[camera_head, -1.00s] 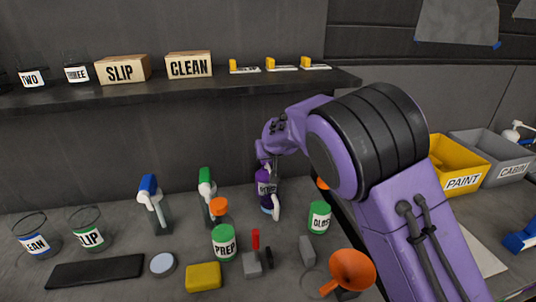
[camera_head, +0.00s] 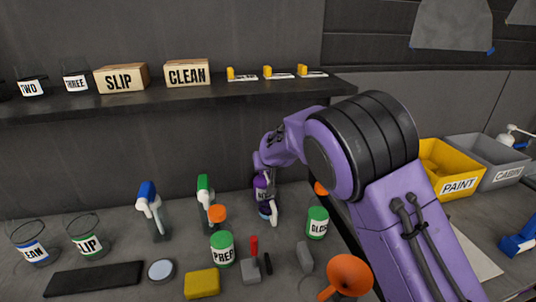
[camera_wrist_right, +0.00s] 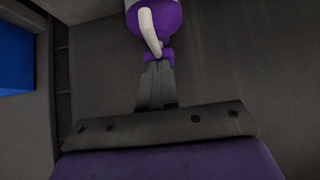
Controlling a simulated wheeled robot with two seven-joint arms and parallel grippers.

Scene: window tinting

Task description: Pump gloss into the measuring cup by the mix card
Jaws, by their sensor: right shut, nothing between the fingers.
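A purple bottle (camera_head: 262,195) with a pale label stands at the back of the bench in the head view, partly hidden behind my right arm. Its label is too small to read surely. In the wrist view a purple rounded part (camera_wrist_right: 172,17) with a pale curved spout (camera_wrist_right: 149,30) lies just beyond my right gripper (camera_wrist_right: 157,66). The fingers are together with nothing between them, at or very near a small purple part; contact is unclear. A green-lidded jar (camera_head: 317,223) seems to read GLOSS. I cannot pick out the measuring cup by a mix card. My left gripper is out of view.
Two clear cups (camera_head: 87,238) and (camera_head: 34,243) stand at left. Blue- and green-topped bottles, a PREP jar (camera_head: 222,249), a yellow sponge (camera_head: 202,283) and an orange funnel (camera_head: 348,274) crowd the bench. A shelf (camera_head: 170,106) overhangs the back. Bins (camera_head: 458,187) stand at right.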

